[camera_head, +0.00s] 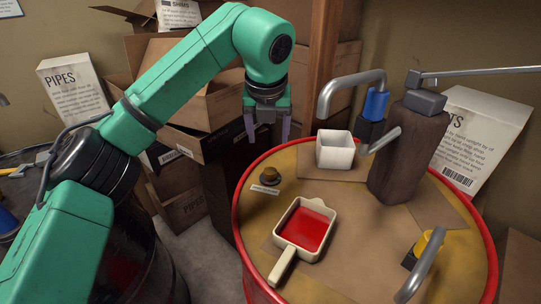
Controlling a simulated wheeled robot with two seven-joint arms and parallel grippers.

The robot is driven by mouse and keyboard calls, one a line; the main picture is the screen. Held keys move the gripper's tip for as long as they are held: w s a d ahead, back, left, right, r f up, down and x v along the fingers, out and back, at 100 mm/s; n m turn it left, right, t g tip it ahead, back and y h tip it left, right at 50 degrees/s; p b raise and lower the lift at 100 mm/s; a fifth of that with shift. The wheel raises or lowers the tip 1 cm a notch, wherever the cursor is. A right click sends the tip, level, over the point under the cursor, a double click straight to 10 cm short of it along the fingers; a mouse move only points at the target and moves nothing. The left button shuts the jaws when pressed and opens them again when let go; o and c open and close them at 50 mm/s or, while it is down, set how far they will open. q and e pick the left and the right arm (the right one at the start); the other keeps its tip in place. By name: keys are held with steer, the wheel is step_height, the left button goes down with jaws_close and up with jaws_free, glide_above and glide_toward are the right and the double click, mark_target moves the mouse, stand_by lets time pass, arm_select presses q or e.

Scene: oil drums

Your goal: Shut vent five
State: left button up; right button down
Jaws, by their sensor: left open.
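A small brass-coloured cap on a dark base (269,175) sits on top of the red-rimmed oil drum (340,268), near its left edge. A small white label (265,189) lies beside it; its text is too small to read, so I cannot tell if this is vent five, or whether it is open or shut. My left gripper (267,130) hangs above and behind the cap, fingers pointing down, open and empty, apart from the cap. My right gripper is not in view.
On the drum top stand a cream pan of red liquid (305,229), a white cup (335,150), a dark block with a lever (407,150), a blue-collared pipe (345,88) and a yellow-collared pipe (425,262). Cardboard boxes (185,145) are stacked behind my left arm.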

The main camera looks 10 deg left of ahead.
mark_target(270, 170)
arm_select(q)
steer(key=x, duration=0.2)
steer(key=s+x, duration=0.1)
steer(key=x, duration=0.2)
steer(key=p+x, duration=0.1)
steer(key=x, duration=0.2)
steer(key=shift+s+d+f, duration=0.2)
steer(key=shift+s+f, duration=0.05)
steer(key=shift+f, duration=0.25)
steer(key=x, duration=0.3)
steer(key=shift+w+d, duration=0.1)
steer(key=shift+f, duration=0.4)
steer(key=shift+w, duration=0.1)
jaws_close()
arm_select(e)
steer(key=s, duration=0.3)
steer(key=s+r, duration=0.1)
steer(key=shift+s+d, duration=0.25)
